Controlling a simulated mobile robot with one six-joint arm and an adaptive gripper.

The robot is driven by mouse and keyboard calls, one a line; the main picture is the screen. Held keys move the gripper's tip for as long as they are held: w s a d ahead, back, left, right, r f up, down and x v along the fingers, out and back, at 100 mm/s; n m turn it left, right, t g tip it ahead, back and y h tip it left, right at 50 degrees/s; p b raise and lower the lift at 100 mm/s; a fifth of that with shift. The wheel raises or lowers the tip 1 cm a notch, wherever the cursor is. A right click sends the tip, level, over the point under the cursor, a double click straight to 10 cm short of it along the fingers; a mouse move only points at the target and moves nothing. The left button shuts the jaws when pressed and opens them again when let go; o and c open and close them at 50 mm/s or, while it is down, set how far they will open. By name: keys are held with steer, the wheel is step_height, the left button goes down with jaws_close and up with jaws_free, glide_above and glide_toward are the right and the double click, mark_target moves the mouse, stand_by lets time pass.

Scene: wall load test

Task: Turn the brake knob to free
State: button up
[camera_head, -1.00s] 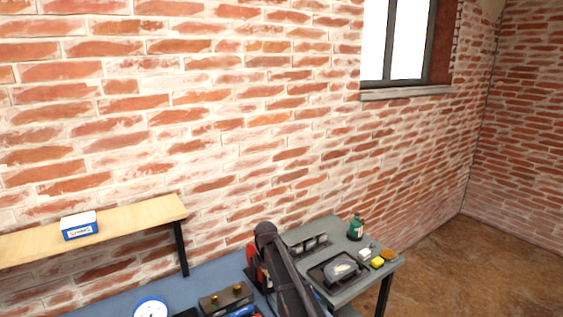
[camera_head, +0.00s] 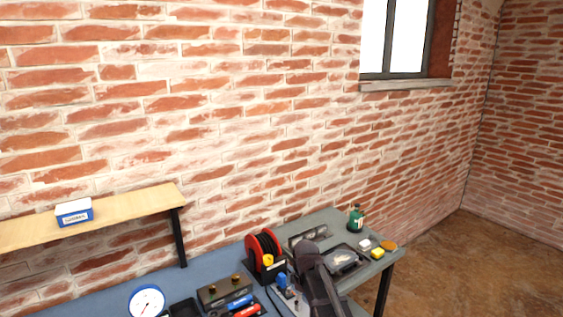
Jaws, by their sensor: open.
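A red reel (camera_head: 262,246) with a dark wound middle stands on the blue bench. A small yellow part (camera_head: 268,260) shows low on its front. It may be the brake knob, but it is too small to tell, and no setting can be read. My dark arm (camera_head: 318,285) rises from the bottom edge just right of the reel, with its rounded joint in front of the grey table. My gripper cannot be made out in this view.
A white dial gauge (camera_head: 147,302), a dark box with brass terminals (camera_head: 223,290) and blue and red tools stand left of the arm. The grey side table (camera_head: 330,222) holds a green canister (camera_head: 356,218) and small items. A wooden shelf (camera_head: 130,203) carries a blue-white box (camera_head: 74,212).

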steer(key=s+d+f+m+b, duration=0.2)
steer(key=s+d+m, duration=0.3)
steer(key=s+m, duration=0.1)
steer(key=s+d+f+m+b, duration=0.2)
steer(key=s+d+m, duration=0.3)
steer(key=s, duration=0.4)
steer(key=shift+f+m+b, duration=0.35)
steer(key=shift+f+m, duration=0.05)
steer(key=shift+f, duration=0.3)
steer(key=shift+w+d, duration=0.1)
stand_by(0.8)
